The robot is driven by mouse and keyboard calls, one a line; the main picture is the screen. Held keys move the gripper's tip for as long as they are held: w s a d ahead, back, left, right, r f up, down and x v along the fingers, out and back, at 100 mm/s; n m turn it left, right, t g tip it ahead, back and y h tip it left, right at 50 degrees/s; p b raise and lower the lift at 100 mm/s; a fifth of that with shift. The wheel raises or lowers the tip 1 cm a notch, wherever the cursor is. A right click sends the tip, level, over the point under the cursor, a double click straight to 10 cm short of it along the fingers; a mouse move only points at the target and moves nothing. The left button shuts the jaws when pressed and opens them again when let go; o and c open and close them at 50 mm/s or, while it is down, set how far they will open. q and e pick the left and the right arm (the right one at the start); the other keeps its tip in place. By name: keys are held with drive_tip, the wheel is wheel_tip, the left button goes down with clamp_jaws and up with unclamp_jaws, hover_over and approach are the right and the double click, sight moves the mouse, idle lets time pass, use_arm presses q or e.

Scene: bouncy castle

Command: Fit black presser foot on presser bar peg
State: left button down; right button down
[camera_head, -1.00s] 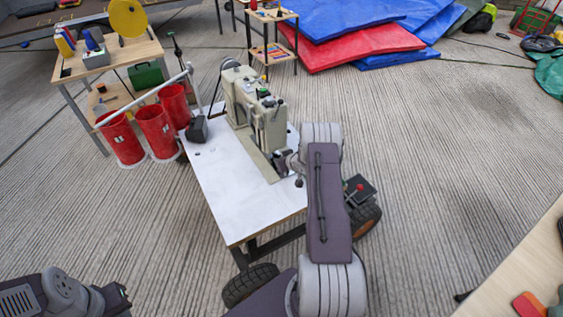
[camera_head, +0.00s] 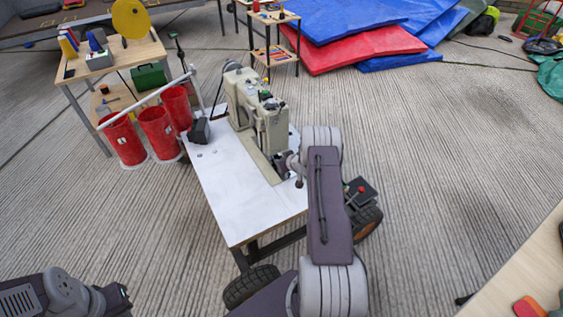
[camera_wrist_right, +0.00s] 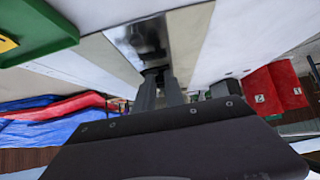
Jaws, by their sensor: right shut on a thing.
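The sewing machine (camera_head: 258,112), beige, stands on the white table (camera_head: 222,185). My right arm reaches to its near end, and the right gripper (camera_head: 284,165) is low beside the head, mostly hidden by my arm. In the right wrist view the right gripper (camera_wrist_right: 158,92) has its fingers close together on a small dark piece (camera_wrist_right: 152,71), apparently the black presser foot, in front of a shiny metal plate (camera_wrist_right: 140,42). The presser bar peg cannot be made out, nor whether the foot touches it. My left gripper (camera_head: 119,299) is at the bottom left, its jaws unclear.
Red buckets (camera_head: 157,131) stand left of the table. A box with a red knob (camera_head: 360,192) is right of my right arm. A green tray edge (camera_wrist_right: 35,32) shows in the wrist view. The white tabletop's near left part is clear.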

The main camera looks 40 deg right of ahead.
drive_tip(key=shift+w, duration=0.5)
idle(0.4)
drive_tip(key=c, duration=1.3)
unclamp_jaws()
drive_tip(key=shift+c, duration=0.2)
drive_tip(key=p+v, duration=0.4)
drive_tip(key=v, duration=0.5)
